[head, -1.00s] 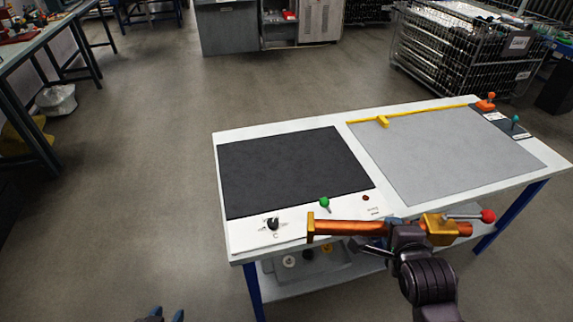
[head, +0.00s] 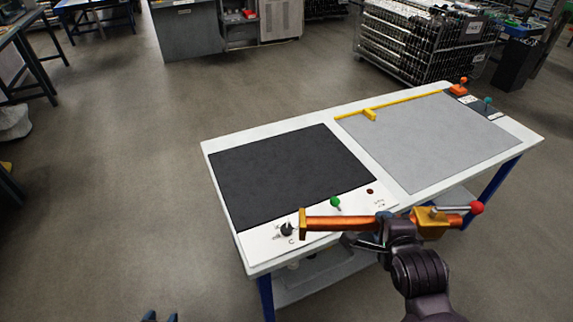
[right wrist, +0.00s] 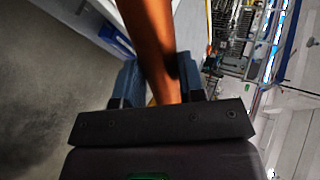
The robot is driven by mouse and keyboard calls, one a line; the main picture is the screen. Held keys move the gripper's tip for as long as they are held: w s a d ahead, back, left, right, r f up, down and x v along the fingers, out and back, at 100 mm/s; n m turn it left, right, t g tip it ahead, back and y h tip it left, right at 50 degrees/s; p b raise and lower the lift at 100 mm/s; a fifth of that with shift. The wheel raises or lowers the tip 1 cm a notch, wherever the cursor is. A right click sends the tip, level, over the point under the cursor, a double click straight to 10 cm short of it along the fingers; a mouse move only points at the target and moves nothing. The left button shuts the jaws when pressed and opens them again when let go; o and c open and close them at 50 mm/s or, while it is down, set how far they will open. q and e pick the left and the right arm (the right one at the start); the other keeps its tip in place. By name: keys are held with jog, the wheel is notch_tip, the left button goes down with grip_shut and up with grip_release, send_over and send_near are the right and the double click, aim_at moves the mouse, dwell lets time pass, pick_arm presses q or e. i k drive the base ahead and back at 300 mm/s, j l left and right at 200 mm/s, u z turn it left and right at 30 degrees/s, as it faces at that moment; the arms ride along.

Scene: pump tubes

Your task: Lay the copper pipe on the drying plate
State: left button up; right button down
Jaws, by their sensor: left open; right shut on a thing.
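The copper pipe (head: 342,223) lies sideways across the lower right of the head view, with a brass collar on its left end and a brass valve (head: 430,222) with a red-knobbed handle on its right. My right gripper (head: 384,219) is shut around the pipe between these ends. The pipe also shows between the blue fingers in the right wrist view (right wrist: 152,50). It appears in front of the table's near edge. The black plate (head: 285,170), with a dial beside it, appears to be the drying plate and is bare. My left gripper (head: 160,317) is open and empty at the bottom edge, mostly cut off.
The white table (head: 320,129) also carries a bare grey plate (head: 440,140) with a yellow rail (head: 400,104) along its back. Floor left of the table is clear.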

aim_at(298, 172)
jog(key=i+j+z, duration=0.1)
jog(key=j, duration=0.2)
jog(key=i+j+z, duration=0.1)
jog(key=j, duration=0.25)
jog(key=i+j+z, duration=0.1)
jog(key=i+j, duration=0.25)
